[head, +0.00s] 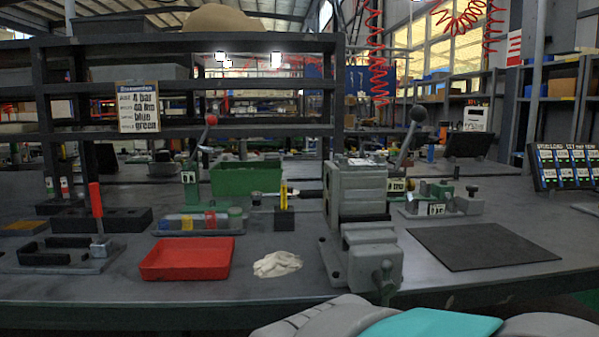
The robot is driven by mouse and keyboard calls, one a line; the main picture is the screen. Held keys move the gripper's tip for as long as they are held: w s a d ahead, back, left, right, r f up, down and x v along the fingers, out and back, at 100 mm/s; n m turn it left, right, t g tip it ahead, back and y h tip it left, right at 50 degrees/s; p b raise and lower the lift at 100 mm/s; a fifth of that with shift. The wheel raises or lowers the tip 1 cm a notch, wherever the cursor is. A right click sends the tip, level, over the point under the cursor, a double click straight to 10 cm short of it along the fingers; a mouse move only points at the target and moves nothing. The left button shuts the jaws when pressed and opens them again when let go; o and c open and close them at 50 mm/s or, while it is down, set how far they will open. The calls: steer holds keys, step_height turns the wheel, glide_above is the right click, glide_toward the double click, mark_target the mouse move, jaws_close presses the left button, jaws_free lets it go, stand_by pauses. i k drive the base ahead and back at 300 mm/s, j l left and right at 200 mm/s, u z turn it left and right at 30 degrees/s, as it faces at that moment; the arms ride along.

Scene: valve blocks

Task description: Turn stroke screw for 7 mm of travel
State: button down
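I cannot pick out the stroke screw for certain at this size. A grey-green lever fixture (437,201) with a small label plate and a black-balled lever (410,140) stands at right behind the black mat. Another labelled fixture with a red-balled lever (206,136) stands left of centre. A large grey block unit (357,200), vise-like, with a small green-grey handle (384,277) at its front, stands at the bench's middle. A card (139,106) hangs on the shelf with hand-lettered lines, among them "blue" and "green". My gripper is not in view; only part of my arm shows at the bottom.
A red tray (188,259), a crumpled pale cloth (277,264) and a red-handled fixture (97,215) lie on the front left. A green bin (246,177) stands behind. A dark mat (482,247) lies flat and bare at right. A display panel (568,166) stands at far right.

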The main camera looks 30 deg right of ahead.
mark_target(410, 185)
steer(key=k+l, duration=0.1)
steer(key=l, duration=0.75)
steer(key=k+l, duration=0.15)
steer(key=l, duration=0.25)
steer(key=l+u, duration=0.1)
steer(key=l, duration=0.35)
steer(key=k+l, duration=0.15)
steer(key=l, duration=0.25)
steer(key=k+l+u, duration=0.2)
steer(key=k+l, duration=0.1)
steer(key=k, duration=0.1)
